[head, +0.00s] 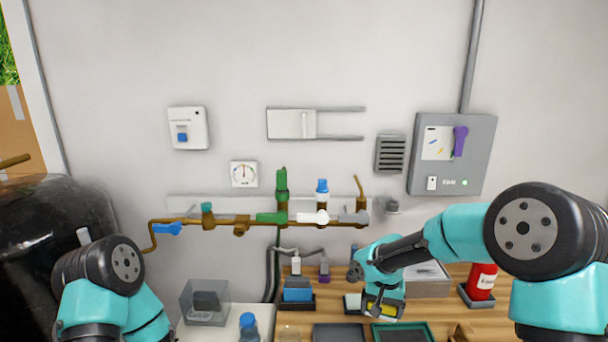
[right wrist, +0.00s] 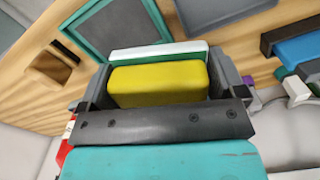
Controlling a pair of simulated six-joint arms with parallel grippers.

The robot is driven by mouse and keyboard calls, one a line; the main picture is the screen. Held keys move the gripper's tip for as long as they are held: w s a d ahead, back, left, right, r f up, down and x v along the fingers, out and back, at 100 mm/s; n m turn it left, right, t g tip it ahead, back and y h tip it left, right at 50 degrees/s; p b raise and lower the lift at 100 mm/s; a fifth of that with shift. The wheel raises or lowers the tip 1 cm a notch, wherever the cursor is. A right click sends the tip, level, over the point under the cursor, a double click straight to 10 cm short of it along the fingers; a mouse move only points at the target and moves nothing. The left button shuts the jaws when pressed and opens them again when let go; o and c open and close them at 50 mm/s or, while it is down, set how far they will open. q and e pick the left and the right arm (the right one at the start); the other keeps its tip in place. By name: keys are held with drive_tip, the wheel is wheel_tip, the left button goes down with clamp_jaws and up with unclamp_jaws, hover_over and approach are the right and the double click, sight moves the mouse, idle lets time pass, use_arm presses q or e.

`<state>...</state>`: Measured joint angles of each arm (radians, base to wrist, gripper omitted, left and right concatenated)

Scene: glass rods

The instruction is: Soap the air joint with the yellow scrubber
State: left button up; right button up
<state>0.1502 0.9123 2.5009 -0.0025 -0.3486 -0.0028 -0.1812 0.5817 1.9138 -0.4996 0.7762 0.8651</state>
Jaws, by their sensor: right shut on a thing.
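The yellow scrubber (right wrist: 160,82) is between the jaws of my right gripper (right wrist: 158,92), which is shut on it. In the head view the right gripper (head: 381,306) is low over the wooden bench, with a bit of yellow showing at its tip. A brown pipe (head: 188,222) runs along the wall, up and left of this gripper and apart from it. It carries green (head: 271,217), white (head: 313,217) and grey (head: 353,219) fittings; I cannot tell which is the air joint. My left arm is at the lower left; its gripper is out of view.
The bench (head: 455,330) holds a green-rimmed tray (head: 428,326), a dark tray (head: 338,333), a blue block (head: 298,294) and a red canister (head: 482,281). A clear box (head: 190,302) stands at left. A grey panel (head: 475,130) is on the wall.

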drive_tip(key=a, duration=1.4)
